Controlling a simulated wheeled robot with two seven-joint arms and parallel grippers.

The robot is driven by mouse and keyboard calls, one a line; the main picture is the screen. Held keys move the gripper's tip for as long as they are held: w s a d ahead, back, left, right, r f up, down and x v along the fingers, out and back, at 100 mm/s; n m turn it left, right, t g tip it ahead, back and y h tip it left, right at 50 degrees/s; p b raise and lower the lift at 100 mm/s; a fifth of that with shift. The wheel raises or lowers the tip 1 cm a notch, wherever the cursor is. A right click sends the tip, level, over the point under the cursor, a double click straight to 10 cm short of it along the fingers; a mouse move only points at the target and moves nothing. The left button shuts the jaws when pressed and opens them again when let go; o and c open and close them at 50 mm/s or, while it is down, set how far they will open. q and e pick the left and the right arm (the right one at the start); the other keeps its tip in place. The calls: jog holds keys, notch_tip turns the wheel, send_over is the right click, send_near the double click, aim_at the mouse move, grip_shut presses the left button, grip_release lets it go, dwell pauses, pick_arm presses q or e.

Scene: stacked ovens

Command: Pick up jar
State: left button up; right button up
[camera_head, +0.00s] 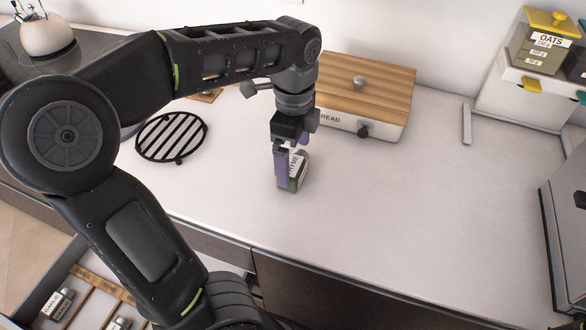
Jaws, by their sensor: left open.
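A small jar (299,171) with a white label, which seems to read THYME, and a green lower part stands on the white counter (400,200). My left gripper (288,168) points down at the jar, with a purple finger in front of its left side. The jaws are open around or right beside the jar; I cannot tell whether a finger touches it. The finger and wrist hide part of the jar. My right gripper is not in view.
A wooden-lidded bread box (368,82) stands just behind the jar. A round black striped trivet (171,137) lies to the left. An oats container (541,45) stands at the back right. An open drawer with spice jars (62,303) is at the lower left. The counter to the right is clear.

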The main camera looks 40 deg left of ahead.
aim_at(294, 162)
pick_arm(q)
notch_tip(294, 162, down, 4)
jog(key=shift+f, duration=0.1)
dwell(0.6)
jog(key=c, duration=1.3)
notch_tip(294, 162, up, 8)
jog(key=shift+r+p, duration=0.85)
jog(key=shift+r, duration=0.25)
